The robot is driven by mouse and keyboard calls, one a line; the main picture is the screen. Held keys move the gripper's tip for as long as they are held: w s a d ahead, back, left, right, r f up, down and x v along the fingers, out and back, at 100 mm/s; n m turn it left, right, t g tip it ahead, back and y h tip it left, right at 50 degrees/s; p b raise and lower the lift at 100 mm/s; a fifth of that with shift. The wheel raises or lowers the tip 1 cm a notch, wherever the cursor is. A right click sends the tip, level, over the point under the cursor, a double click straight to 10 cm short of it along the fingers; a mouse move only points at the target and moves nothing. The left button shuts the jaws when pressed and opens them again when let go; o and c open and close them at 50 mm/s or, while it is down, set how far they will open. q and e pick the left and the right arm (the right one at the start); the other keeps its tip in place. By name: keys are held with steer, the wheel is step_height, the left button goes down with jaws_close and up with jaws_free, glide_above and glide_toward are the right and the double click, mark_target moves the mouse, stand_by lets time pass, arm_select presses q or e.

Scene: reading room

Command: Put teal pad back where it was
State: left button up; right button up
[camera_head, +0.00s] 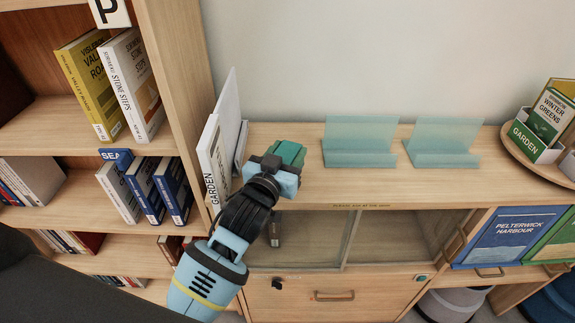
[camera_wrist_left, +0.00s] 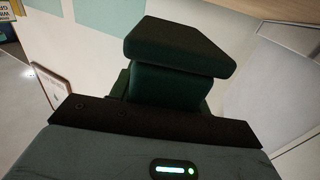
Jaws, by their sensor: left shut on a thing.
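The teal pad (camera_head: 288,152), a dark green block, is at the tip of my left gripper (camera_head: 272,164), above the left part of the wooden counter top. My left gripper is shut on it. In the left wrist view the pad (camera_wrist_left: 175,50) shows as a dark block with a wider top, in front of the gripper (camera_wrist_left: 140,115). I cannot tell whether the pad touches the counter. The gripper hides part of the pad and the counter below. My right gripper is not in view.
A white "GARDEN" book (camera_head: 211,165) and upright panels stand just left of my gripper, beside the tall bookcase (camera_head: 178,70). Two clear teal stands (camera_head: 360,142) (camera_head: 443,142) are to the right. A round tray (camera_head: 519,150) with books is far right. Bare counter (camera_head: 310,188) lies in front.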

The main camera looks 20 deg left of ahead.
arm_select(q)
steer(key=shift+f, duration=1.8)
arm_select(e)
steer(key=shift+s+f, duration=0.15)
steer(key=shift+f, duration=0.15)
arm_select(q)
steer(key=shift+f, duration=0.2)
steer(key=o, duration=1)
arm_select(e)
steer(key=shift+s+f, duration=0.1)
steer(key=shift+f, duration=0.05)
arm_select(q)
steer(key=shift+o, duration=0.2)
steer(key=shift+r, duration=0.3)
steer(key=shift+s+f, duration=0.15)
steer(key=shift+s, duration=0.2)
steer(key=s+a+b, duration=0.1)
steer(key=s, duration=1)
steer(key=shift+a, duration=0.2)
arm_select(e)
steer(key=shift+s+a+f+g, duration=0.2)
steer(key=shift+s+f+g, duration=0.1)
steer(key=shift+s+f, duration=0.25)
